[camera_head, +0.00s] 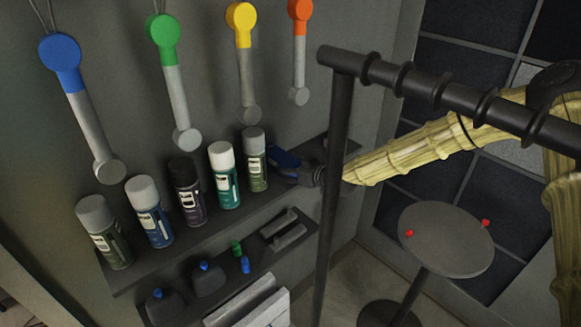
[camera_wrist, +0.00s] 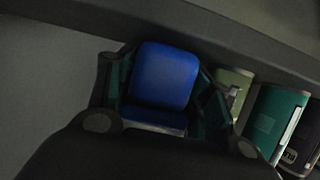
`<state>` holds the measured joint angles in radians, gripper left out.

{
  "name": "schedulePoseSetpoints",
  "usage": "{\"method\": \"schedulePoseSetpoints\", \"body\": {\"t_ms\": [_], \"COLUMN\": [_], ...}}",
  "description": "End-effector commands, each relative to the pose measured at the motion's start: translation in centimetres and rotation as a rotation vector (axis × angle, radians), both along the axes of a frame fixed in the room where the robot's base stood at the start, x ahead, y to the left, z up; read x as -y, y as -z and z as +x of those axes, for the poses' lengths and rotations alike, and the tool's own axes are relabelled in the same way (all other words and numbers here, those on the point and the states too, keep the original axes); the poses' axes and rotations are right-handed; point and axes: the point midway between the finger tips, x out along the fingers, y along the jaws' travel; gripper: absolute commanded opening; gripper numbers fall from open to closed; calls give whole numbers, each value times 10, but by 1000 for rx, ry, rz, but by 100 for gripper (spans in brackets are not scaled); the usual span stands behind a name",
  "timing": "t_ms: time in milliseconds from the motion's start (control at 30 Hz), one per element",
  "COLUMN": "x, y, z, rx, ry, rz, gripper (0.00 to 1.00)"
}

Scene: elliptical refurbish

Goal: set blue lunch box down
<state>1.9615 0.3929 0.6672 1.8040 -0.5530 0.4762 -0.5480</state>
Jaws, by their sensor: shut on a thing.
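The blue lunch box (camera_wrist: 165,72) sits between the two fingers of my gripper (camera_wrist: 163,98) in the wrist view, with a grey band at its near side. The fingers press on its left and right sides. In the head view the box (camera_head: 286,157) is small and dark, at the right of the row of spray cans, with my gripper (camera_head: 301,174) reaching in from the right. It is over or on the upper shelf (camera_head: 212,222). I cannot tell whether it touches the shelf. The gripper partly hides it.
A green-grey can (camera_head: 256,162) stands close left of the box, beside a teal can (camera_head: 224,178) and several others. A black rack post (camera_head: 332,200) and rail (camera_head: 450,95) stand in front of my arm. A round stool (camera_head: 446,245) with red pieces is at right.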

Motion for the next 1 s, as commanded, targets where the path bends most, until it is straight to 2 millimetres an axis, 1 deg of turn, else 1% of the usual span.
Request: {"method": "schedulePoseSetpoints", "body": {"t_ms": [367,400,467,500,833,1000], "x": [0,0,0,0,1,7], "y": [3,4,4,4,4,1], "z": [1,0,0,0,0,-6], "rx": [3,1,1,1,1,1], "ry": [1,0,0,0,0,1], "rz": [1,0,0,0,0,0], "gripper": [13,58,69,73,73,73]}}
